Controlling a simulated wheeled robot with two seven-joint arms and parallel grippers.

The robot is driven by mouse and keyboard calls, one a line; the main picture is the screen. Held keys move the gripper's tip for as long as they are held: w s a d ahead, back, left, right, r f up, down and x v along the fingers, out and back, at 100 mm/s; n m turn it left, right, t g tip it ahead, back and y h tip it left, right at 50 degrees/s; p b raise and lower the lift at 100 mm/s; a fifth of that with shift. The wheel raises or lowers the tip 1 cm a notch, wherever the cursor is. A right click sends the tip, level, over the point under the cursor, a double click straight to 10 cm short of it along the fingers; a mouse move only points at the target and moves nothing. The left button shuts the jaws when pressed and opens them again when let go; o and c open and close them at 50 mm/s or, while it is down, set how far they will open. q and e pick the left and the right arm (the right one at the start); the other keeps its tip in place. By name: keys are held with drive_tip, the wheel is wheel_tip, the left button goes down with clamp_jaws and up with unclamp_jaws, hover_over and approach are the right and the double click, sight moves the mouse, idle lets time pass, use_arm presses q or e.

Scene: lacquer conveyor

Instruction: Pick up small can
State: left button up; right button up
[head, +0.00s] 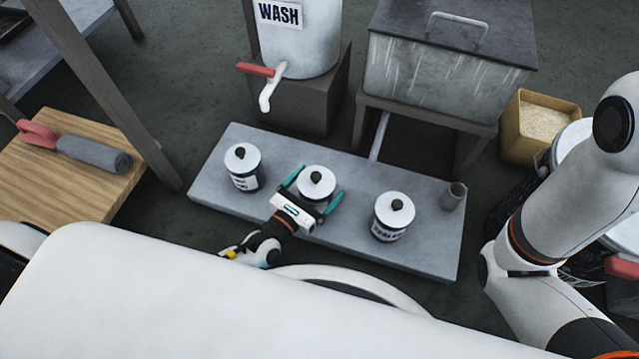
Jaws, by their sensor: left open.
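Three dark cans with white lids and black knobs stand upright on a low grey bench (418,258). The left can (244,168) and the right can (391,216) show parts of white labels. The middle can (317,180) is partly hidden by my left gripper (313,188). That gripper is open, its two green fingers on either side of the middle can. I cannot tell whether the fingers touch it. The cans look much alike in size. My right arm comes in at the right, but its gripper is out of the picture.
A small grey cup (453,196) stands at the bench's right end. Behind are a white WASH tank (299,42) with a red-handled tap, a lidded glass-like tank (440,75) and a yellow bin (540,122). A roller (92,153) lies on a wooden board at left.

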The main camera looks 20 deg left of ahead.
use_arm(q)
drive_tip(key=c, duration=1.2)
drive_tip(key=shift+r, duration=0.1)
drive_tip(key=shift+c, duration=0.8)
